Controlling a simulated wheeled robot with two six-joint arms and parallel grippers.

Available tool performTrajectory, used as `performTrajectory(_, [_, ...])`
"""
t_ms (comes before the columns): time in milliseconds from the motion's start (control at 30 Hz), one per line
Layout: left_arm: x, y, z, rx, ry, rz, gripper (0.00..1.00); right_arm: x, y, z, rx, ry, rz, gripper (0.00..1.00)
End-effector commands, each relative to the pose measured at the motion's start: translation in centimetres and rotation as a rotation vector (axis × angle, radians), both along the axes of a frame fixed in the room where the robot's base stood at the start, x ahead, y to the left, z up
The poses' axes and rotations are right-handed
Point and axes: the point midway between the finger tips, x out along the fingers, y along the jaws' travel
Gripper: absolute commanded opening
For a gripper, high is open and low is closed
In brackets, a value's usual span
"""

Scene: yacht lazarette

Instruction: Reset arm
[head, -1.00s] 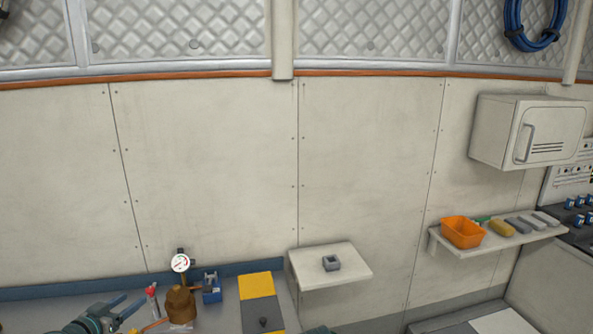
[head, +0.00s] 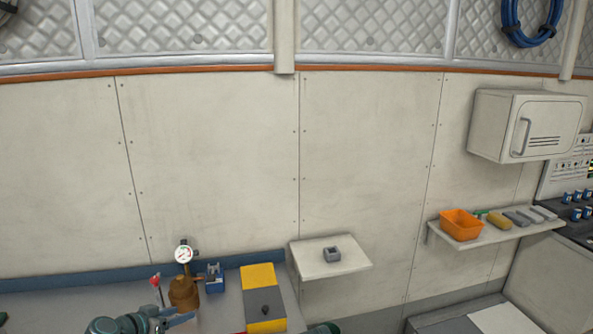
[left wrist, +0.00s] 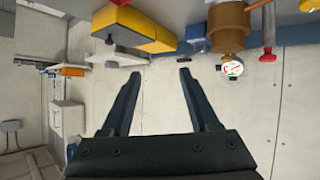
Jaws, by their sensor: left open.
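My left gripper (head: 182,318) is at the bottom of the head view, in front of the brass gauge fitting (head: 184,288). In the left wrist view the two dark fingers (left wrist: 159,74) stand apart with nothing between them. The teal arm behind the gripper comes in from the lower left and is cut by the frame's bottom edge. A small teal and dark part (head: 324,329) shows at the bottom edge, and I cannot tell what it is. My right gripper is not in view.
The bench holds a gauge (head: 183,254), a red-topped tool (head: 156,282), a blue holder (head: 214,279) and a yellow-and-grey block (head: 262,300). A small shelf (head: 312,262) bears a grey block (head: 332,254). Another shelf (head: 470,240) holds an orange bin (head: 461,225).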

Motion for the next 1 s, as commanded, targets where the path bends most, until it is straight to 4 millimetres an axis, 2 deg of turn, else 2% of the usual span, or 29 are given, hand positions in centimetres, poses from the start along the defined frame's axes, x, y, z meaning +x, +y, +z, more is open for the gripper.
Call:
performTrajectory(33, [-0.2, -2.1, -1.2, -0.002, 0.042, -0.033, 0.61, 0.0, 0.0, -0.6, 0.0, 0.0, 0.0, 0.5])
performTrajectory(133, [-0.9, -6.5, -3.8, -0.002, 0.154, -0.099, 0.61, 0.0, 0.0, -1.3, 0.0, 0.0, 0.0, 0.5])
performTrajectory(233, [-2.6, -11.6, -7.0, 0.02, 0.307, -0.166, 0.61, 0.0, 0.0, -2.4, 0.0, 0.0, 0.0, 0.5])
performTrajectory(300, [-4.4, -15.0, -9.4, 0.051, 0.426, -0.202, 0.61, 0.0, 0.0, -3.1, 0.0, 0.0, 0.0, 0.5])
performTrajectory(400, [-7.2, -18.8, -12.3, 0.12, 0.588, -0.223, 0.61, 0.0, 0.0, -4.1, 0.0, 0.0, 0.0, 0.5])
performTrajectory(500, [-10.1, -21.7, -14.7, 0.213, 0.73, -0.212, 0.61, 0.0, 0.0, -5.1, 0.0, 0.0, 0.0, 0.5])
performTrajectory(600, [-12.8, -23.5, -16.4, 0.316, 0.838, -0.172, 0.61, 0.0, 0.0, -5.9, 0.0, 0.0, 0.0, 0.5])
performTrajectory(733, [-15.4, -24.8, -17.6, 0.437, 0.923, -0.1, 0.61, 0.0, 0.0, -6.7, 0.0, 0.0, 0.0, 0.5])
performTrajectory(867, [-16.9, -25.2, -18.1, 0.517, 0.959, -0.037, 0.61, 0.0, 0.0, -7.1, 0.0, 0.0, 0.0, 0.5])
performTrajectory(1000, [-17.5, -25.3, -18.1, 0.555, 0.97, -0.002, 0.61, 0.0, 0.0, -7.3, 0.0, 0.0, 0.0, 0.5])
